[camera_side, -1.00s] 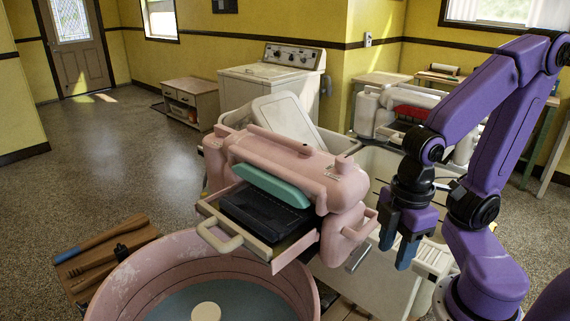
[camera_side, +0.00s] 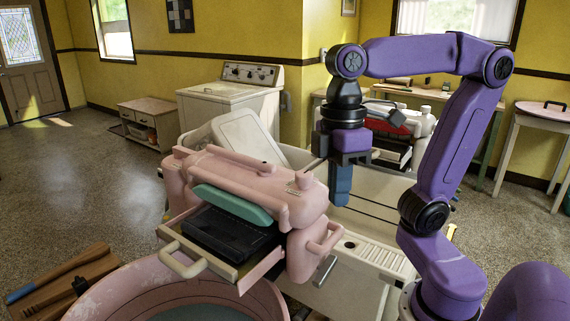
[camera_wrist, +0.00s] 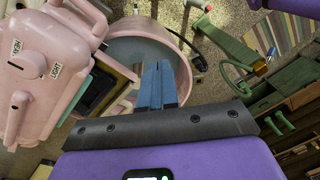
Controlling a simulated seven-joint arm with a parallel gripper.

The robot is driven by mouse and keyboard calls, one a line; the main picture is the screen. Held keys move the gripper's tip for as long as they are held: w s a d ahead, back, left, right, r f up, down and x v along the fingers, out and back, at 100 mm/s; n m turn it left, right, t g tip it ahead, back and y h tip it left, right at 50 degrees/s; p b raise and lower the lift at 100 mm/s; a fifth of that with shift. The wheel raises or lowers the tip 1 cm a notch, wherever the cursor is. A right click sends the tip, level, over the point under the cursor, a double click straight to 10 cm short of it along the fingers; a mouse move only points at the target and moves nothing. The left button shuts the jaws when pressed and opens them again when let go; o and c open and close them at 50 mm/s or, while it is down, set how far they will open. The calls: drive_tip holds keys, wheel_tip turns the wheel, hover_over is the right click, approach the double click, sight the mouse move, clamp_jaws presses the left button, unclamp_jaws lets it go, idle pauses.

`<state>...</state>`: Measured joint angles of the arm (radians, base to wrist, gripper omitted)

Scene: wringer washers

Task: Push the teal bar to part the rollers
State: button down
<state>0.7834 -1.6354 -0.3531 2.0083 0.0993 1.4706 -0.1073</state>
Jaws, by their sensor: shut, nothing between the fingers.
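The teal bar (camera_side: 232,204) lies along the front of the pink wringer head (camera_side: 255,180), above a black tray. A sliver of it shows in the wrist view (camera_wrist: 72,94) beside the pink head. The rollers are hidden inside the head. My gripper (camera_side: 340,200) points down with its blue fingers shut and empty. In the side view it is to the right of the wringer head, apart from the teal bar. In the wrist view the fingertips (camera_wrist: 158,68) appear over the pink tub, right of the wringer head.
The pink tub (camera_side: 110,285) stands below the wringer in front. The tray's cream handle (camera_side: 181,263) juts out at front left. A pink side handle (camera_side: 326,243) sticks out at the head's right. White tubs (camera_side: 385,215) stand behind and right.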

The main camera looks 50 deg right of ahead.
drive_tip(key=w+d+m+y, duration=0.1)
drive_tip(key=w+d+m, duration=0.1)
drive_tip(key=w+d, duration=0.35)
drive_tip(key=w+d+m+t+y, duration=0.1)
drive_tip(key=w+d+m+y, duration=0.1)
drive_tip(key=w, duration=0.7)
drive_tip(key=w+d+m+y, duration=0.1)
drive_tip(key=w+d+m, duration=0.1)
drive_tip(key=w+d, duration=0.35)
drive_tip(key=w+d+f+m+t, duration=0.1)
drive_tip(key=w+d+m+t, duration=0.15)
drive_tip(key=d, duration=0.85)
drive_tip(key=w+d+m+t, duration=0.15)
drive_tip(key=w+d, duration=0.25)
drive_tip(key=d, duration=0.7)
drive_tip(key=shift+y, duration=0.4)
drive_tip(key=f, duration=0.5)
drive_tip(key=shift+s+d, duration=0.1)
drive_tip(key=shift+s, duration=0.15)
drive_tip(key=shift+f, duration=0.15)
